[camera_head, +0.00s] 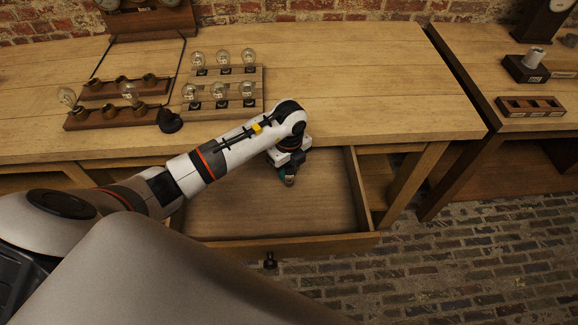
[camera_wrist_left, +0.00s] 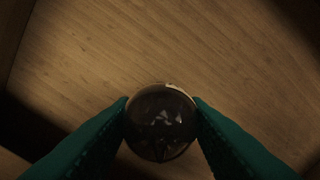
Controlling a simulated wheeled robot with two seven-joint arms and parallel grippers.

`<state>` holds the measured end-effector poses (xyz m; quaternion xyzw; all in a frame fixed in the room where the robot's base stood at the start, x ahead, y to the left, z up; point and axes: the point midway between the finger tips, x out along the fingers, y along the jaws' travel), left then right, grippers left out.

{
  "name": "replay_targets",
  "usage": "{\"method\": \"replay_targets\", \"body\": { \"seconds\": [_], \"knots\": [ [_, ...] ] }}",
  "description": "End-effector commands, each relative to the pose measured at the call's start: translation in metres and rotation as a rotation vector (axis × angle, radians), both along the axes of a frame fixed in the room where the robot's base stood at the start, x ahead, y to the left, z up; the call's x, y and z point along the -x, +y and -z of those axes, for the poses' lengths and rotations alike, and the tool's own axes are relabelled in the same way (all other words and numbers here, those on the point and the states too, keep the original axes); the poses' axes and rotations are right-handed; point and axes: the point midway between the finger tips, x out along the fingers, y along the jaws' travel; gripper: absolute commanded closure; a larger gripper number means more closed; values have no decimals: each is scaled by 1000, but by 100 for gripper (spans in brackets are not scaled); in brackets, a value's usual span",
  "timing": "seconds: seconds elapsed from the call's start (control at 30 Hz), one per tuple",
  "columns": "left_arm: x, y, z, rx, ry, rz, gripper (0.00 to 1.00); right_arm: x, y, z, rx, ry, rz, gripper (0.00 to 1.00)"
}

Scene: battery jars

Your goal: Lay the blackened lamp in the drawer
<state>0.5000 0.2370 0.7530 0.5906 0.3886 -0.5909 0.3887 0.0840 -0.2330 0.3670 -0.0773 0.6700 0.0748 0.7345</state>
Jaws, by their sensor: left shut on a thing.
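My left gripper (camera_head: 288,179) reaches down over the open drawer (camera_head: 330,240) below the table edge. In the left wrist view my left gripper (camera_wrist_left: 161,115) is shut on the blackened lamp (camera_wrist_left: 161,128), a dark round glass bulb held between the two green fingertips. The drawer's bare wooden floor (camera_wrist_left: 150,50) shows behind the bulb. In the head view the lamp is small and mostly hidden by the gripper. I cannot tell whether the bulb touches the drawer floor. My right gripper is not in view.
The wooden table (camera_head: 370,90) is clear to the right of a stepped rack (camera_head: 222,104) of clear lamps. A lower socket rack (camera_head: 120,117) and a small dark object (camera_head: 169,120) stand at the left. The drawer's walls surround my gripper. A second table (camera_head: 500,70) stands right.

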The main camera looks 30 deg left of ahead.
Motion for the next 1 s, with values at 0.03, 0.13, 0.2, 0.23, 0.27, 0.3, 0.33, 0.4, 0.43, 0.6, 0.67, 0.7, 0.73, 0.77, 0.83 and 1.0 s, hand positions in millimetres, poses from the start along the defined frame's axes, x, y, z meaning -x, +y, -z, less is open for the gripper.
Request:
{"method": "replay_targets", "body": {
  "seconds": [0.03,0.13,0.2,0.23,0.27,0.3,0.33,0.4,0.43,0.6,0.67,0.7,0.73,0.77,0.83,1.0],
  "knots": [
    [0,0,0,0,0,0,87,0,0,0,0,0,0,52],
    [0,0,2,0,0,0,87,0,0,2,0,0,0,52],
    [0,0,4,0,0,0,58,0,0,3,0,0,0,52],
    [0,0,3,0,0,0,53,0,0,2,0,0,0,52],
    [0,0,3,0,0,0,48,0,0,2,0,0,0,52],
    [0,0,3,0,0,0,42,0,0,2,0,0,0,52],
    [0,0,3,0,0,0,38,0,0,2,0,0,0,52],
    [0,0,3,0,0,0,38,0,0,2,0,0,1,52],
    [0,0,3,0,0,0,38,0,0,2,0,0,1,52],
    [0,0,2,0,0,0,38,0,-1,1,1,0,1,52],
    [0,0,-2,0,-1,0,38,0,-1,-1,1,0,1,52],
    [0,0,-4,1,-2,0,38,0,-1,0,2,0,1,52],
    [-1,0,-7,1,-3,0,38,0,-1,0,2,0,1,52],
    [-1,0,-11,1,-4,0,38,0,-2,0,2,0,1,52],
    [-2,0,-23,0,-5,1,38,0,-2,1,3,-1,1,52],
    [-2,0,-60,0,-5,1,38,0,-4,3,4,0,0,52]
  ]
}}
